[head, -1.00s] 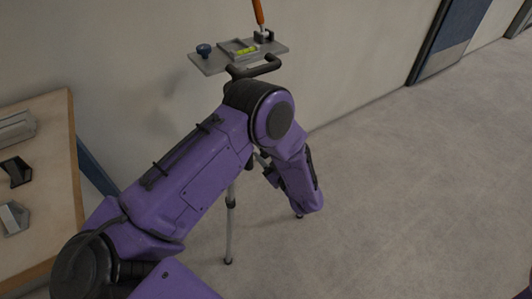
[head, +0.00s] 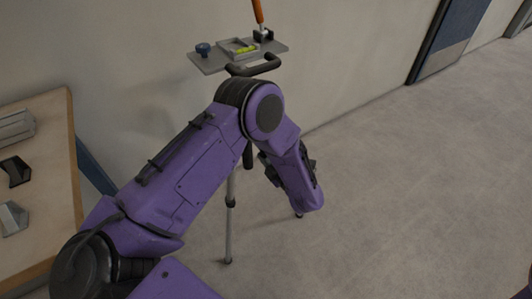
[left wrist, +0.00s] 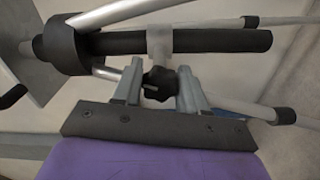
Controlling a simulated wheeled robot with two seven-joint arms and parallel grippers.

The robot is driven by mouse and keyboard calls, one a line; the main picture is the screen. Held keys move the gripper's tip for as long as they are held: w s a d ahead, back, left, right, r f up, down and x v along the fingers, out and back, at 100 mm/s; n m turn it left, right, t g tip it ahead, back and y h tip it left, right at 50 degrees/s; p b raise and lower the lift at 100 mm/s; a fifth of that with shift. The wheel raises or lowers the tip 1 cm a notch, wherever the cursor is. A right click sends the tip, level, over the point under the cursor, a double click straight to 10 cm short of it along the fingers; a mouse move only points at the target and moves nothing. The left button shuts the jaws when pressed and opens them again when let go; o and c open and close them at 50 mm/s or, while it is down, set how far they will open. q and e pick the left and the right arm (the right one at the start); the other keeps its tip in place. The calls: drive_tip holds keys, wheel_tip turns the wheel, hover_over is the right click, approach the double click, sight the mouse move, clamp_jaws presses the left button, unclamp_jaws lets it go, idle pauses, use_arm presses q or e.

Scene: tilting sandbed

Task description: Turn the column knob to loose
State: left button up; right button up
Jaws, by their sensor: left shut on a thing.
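The column knob (left wrist: 159,83) is a small black lobed knob on a grey collar around the dark column (left wrist: 215,41) in the left wrist view. My left gripper (left wrist: 158,88) has one finger on each side of the knob and is shut on it. Which way the knob is set does not show. In the head view my purple left arm hides the knob and most of the column. The tripod's top plate (head: 212,63) stands above, with a dark handle (head: 262,67) at its front. My right gripper is not in view.
The plate carries a blue knob (head: 203,50), a yellow-green level vial (head: 246,49) and an orange-handled tool (head: 258,12). Tripod legs (head: 230,215) spread below. A wooden table (head: 55,125) with metal parts is at the left. Open floor (head: 420,200) lies right.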

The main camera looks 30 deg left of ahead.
use_arm(q)
drive_tip(key=shift+n+b, duration=0.3)
drive_tip(key=shift+n, duration=1.9)
drive_tip(key=o, duration=1)
drive_tip(key=shift+d, duration=0.1)
drive_tip(key=v, duration=1)
drive_tip(key=shift+d, duration=0.25)
